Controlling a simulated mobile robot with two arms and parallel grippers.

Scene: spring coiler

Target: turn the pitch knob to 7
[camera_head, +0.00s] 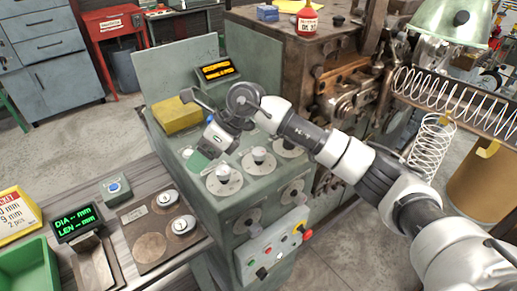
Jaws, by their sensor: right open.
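The green coiler console (165,130) stands in the middle. My right gripper (203,152) is open and empty above the left part of this panel, up and left of the near-left knob. It seems apart from the knobs. My left gripper is out of view.
An amber display (217,70) stands behind the panel, with a yellow block (178,115) at its left. The front face has more dials (247,220) and a red button (306,234). A gauge bench with a green display (75,223) is at left. Coiled springs (455,100) hang at right.

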